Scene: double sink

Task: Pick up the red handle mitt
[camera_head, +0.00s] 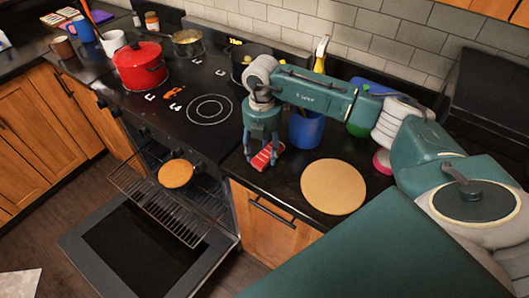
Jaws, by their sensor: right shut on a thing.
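The red handle mitt (262,158), with pale stripes, is on the black counter just right of the stove. My right gripper (264,147) points down over it, with its fingers shut on the mitt. The fingers hide part of the mitt, and I cannot tell whether it is lifted off the counter. My left gripper is not in view.
A round tan board (334,187) lies right of the mitt, and a blue container (305,129) stands behind. The stove (190,95) carries a red pot (140,66). The open oven door (150,240) and pulled-out rack (160,205) stick out below.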

